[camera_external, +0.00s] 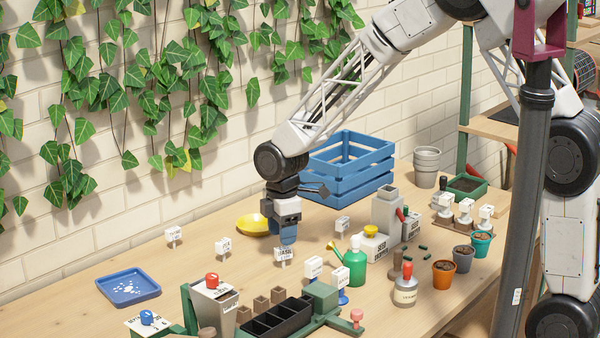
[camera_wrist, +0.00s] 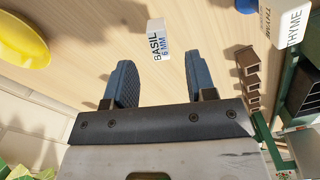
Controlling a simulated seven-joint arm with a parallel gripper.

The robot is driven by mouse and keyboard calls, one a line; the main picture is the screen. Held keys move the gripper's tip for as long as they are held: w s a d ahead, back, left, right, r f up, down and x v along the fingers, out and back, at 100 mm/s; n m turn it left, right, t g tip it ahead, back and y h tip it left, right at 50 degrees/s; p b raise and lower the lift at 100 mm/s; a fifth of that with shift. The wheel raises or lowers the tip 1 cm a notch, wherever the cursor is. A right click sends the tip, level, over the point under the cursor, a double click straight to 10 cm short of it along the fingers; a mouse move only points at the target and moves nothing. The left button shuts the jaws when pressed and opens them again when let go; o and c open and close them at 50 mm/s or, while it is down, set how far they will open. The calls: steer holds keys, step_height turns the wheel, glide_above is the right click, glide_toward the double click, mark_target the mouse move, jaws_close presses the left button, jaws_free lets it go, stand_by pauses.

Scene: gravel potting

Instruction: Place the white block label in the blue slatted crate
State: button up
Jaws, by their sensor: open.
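Several small white block labels stand on the table. The one reading BASIL (camera_external: 283,254) is right by my gripper, and in the wrist view this BASIL label (camera_wrist: 157,42) lies ahead of the gap between the fingers. My gripper (camera_external: 289,238) points down just above and behind that label. Its two blue fingers (camera_wrist: 158,82) are apart with nothing between them. The blue slatted crate (camera_external: 350,184) stands at the back of the table against the wall; my wrist hides part of its left side. Its visible interior looks empty.
Other white labels stand at left (camera_external: 173,235), (camera_external: 223,246) and near the crate (camera_external: 342,225). A yellow bowl (camera_external: 252,224) lies behind my gripper. A green watering can (camera_external: 355,262), a seed dispenser (camera_external: 387,212) and pots (camera_external: 446,274) crowd the right. A blue tray (camera_external: 128,300) lies left.

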mark_target(284, 258)
steer(key=shift+f, duration=1.1)
steer(key=shift+f, duration=0.1)
steer(key=shift+d+f, duration=0.15)
steer(key=shift+f, duration=2.4)
jaws_close()
